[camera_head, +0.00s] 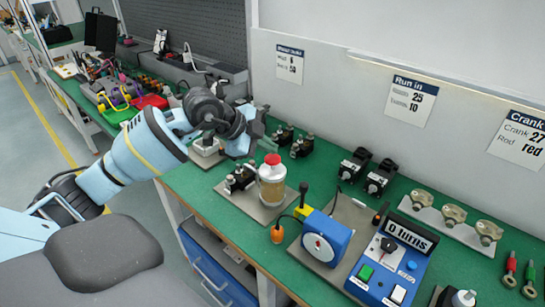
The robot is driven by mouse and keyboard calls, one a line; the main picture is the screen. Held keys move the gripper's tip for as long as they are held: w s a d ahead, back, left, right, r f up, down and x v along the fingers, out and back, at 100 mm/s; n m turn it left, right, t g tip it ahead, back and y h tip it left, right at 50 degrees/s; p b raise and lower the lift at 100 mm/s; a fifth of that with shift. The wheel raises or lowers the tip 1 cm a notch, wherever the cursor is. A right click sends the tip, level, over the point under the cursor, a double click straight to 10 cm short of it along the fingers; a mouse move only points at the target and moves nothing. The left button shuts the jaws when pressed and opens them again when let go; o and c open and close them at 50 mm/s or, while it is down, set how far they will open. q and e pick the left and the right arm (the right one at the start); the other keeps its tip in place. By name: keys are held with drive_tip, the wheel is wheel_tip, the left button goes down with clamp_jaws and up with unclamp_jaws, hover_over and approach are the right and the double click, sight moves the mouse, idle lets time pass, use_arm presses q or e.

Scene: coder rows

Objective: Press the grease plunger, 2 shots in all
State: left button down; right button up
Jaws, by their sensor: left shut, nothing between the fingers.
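The grease pot (271,188) stands upright on a grey plate on the green bench, with an amber lower part and a pale upper part. Its red plunger knob (272,159) sits on top. My left arm reaches in from the left over the bench. My left gripper (257,124) is shut and empty, above and a little left of the red knob, apart from it. My right gripper is not in view.
Black and metal parts (240,178) stand just left of the pot. A blue box with a white dial (318,247) and a blue control panel (390,268) reading "0 turns" stand at the right. More black parts (303,146) stand behind. Wall cards (411,98) hang above.

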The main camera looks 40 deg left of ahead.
sight(268, 159)
use_arm(q)
drive_tip(key=shift+f, duration=0.3)
